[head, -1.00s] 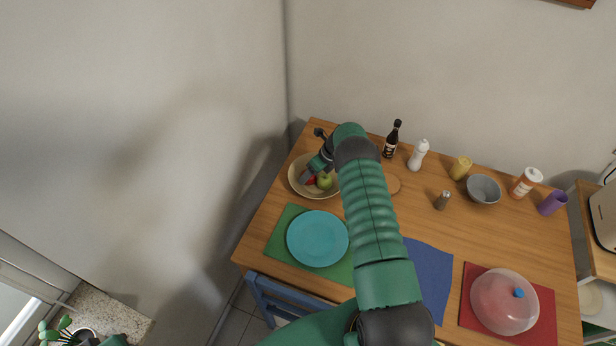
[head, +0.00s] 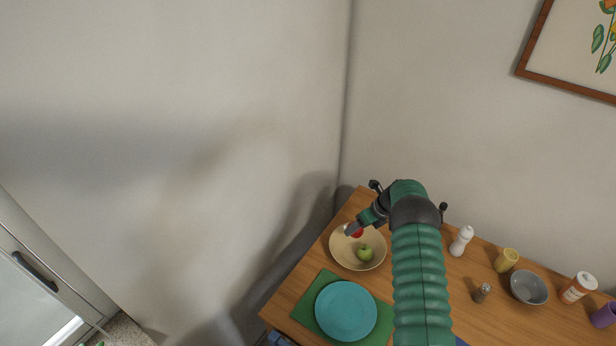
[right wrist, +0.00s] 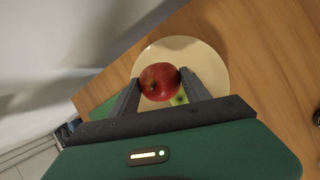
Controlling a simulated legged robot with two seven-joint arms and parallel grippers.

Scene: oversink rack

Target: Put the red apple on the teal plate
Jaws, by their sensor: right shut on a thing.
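The red apple (right wrist: 159,81) is held between the two fingers of my right gripper (right wrist: 157,88) in the right wrist view. In the head view the red apple (head: 357,232) is mostly hidden by my right gripper (head: 353,230), which is over the cream bowl (head: 343,255). The bowl also shows behind the apple in the right wrist view (right wrist: 212,68). The teal plate (head: 346,311) lies empty on a green placemat, in front of the bowl. My left gripper is not in view.
A green apple (head: 365,253) sits in the bowl. A white shaker (head: 461,241), a yellow cup (head: 506,260), a small pepper mill (head: 482,292) and a grey bowl (head: 528,287) stand to the right. The green placemat (head: 308,299) is under the plate.

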